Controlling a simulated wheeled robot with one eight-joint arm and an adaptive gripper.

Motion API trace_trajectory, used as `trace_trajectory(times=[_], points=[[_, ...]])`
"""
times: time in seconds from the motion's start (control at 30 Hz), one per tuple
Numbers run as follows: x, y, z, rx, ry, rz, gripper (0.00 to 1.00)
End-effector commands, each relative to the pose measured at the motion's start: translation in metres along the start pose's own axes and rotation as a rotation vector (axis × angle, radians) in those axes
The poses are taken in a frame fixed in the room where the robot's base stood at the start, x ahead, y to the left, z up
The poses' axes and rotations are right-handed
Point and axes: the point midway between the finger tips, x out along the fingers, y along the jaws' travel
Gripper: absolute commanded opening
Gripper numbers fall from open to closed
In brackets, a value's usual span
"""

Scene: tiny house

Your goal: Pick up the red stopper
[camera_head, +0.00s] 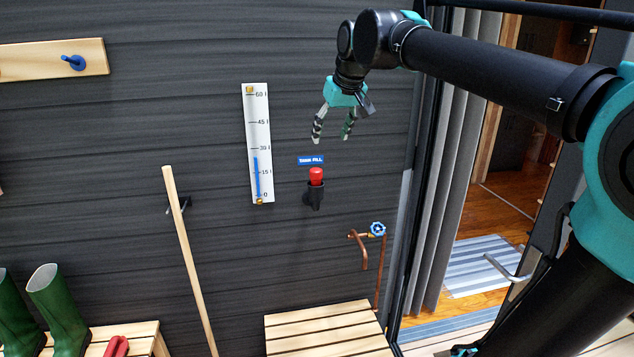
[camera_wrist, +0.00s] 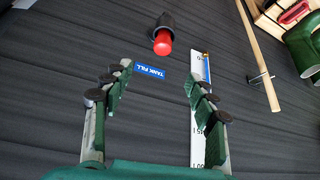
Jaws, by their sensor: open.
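The red stopper (camera_head: 316,176) sits upright in a black holder (camera_head: 314,196) on the dark plank wall, just under a blue "TANK FILL" label (camera_head: 311,160). My gripper (camera_head: 333,138) is open and empty, with its fingers pointing down, above the label and stopper in the head view. In the wrist view the stopper (camera_wrist: 163,44) shows at the top middle, beyond the tips of my open gripper (camera_wrist: 158,75). The stopper is apart from both fingers. The label (camera_wrist: 150,72) lies near the left fingertip in that view.
A white level gauge (camera_head: 258,145) hangs left of the stopper. A copper pipe with a blue valve wheel (camera_head: 377,229) is below right. A wooden pole (camera_head: 190,260) leans at left. A slatted bench (camera_head: 325,330) stands below. A grey curtain (camera_head: 455,150) borders the doorway at right.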

Motion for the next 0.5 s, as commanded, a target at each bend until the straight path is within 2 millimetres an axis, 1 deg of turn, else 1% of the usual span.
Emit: trace_trajectory(times=[0.07, 0.17, 0.5], points=[[0.005, -0.002, -0.003, -0.004, 0.001, -0.002, 0.58], [0.021, -0.002, -0.002, -0.003, 0.001, -0.002, 0.58], [0.089, -0.002, -0.002, -0.002, 0.001, -0.001, 0.58]])
